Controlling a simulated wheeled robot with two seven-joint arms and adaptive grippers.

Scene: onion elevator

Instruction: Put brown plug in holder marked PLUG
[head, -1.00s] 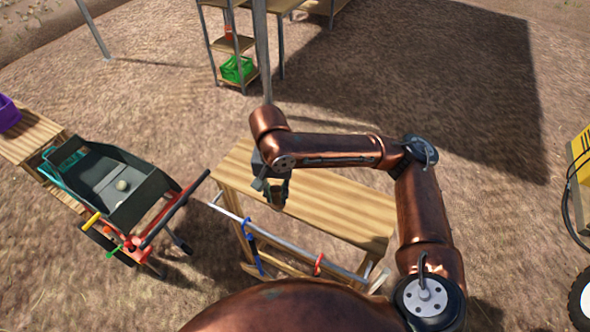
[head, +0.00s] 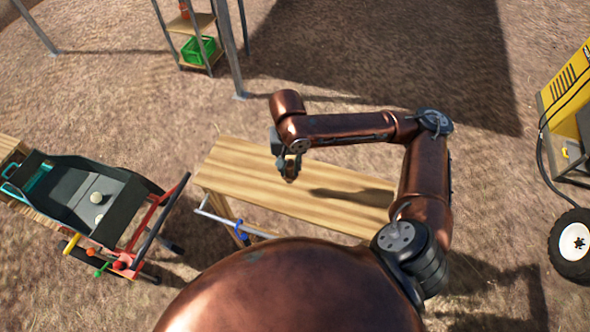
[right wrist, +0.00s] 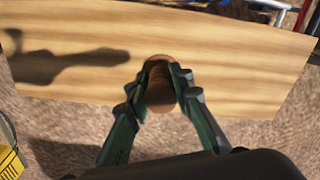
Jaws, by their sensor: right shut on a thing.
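My right gripper (head: 288,172) is above the wooden bench (head: 235,160), pointing down. In the right wrist view its two fingers (right wrist: 162,82) are closed around a round brown piece, the brown plug (right wrist: 160,98). The fingers cover its sides, and I see its round end between them. The plug appears held above the bench top, whose bare boards show behind it. I cannot make out the plug clearly in the head view. I see no holder with a readable PLUG mark. My left gripper is not in view.
A dark cart (head: 85,200) with red handles stands left of the bench. A yellow machine (head: 568,95) with a wheel is at the right. A shelf with a green crate (head: 198,50) stands behind. A blue hook (head: 238,230) hangs on the bench's front rail.

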